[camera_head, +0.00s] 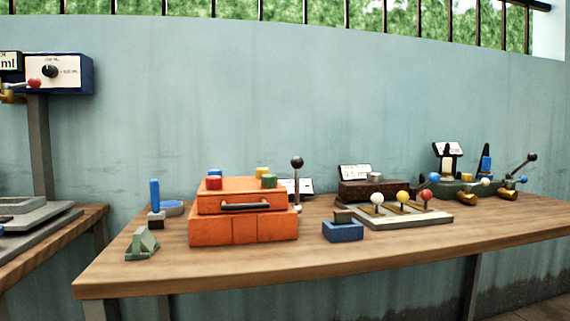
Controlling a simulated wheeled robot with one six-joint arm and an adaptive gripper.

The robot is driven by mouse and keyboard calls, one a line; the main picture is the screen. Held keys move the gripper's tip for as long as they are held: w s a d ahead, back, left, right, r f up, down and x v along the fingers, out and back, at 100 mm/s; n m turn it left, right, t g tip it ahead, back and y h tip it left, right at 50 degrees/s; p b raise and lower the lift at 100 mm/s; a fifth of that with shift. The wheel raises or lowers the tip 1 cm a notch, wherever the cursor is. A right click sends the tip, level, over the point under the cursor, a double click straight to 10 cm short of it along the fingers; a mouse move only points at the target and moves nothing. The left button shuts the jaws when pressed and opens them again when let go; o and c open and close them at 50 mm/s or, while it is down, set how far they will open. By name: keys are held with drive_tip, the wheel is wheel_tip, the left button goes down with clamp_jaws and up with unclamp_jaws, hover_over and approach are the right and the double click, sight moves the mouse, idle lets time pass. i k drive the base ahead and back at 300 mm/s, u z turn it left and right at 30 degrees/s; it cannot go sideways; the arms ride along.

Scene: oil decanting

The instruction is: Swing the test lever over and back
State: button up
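No label I can read marks one lever as the test lever. A lever with a black ball (297,163) stands nearly upright behind the right end of the orange drawer box (245,229); its base is hidden. Another black-ball lever (520,166) leans up to the right from the green fixture (455,188) at the right end of the table. Short levers with white, yellow and red balls (402,196) stand in a row on a pale board (435,217). My gripper is not in view.
The wooden table (180,270) has bare room along its front edge. A blue block (343,231), a green wedge (141,244) and a blue post (155,195) stand on it. A second table (60,235) with a blue dial box (80,75) above is at left.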

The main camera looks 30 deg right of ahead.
sight(297, 162)
drive_tip(key=z, duration=2.25)
drive_tip(key=k, duration=0.9)
drive_tip(key=u, duration=1.1)
drive_tip(key=i, duration=0.4)
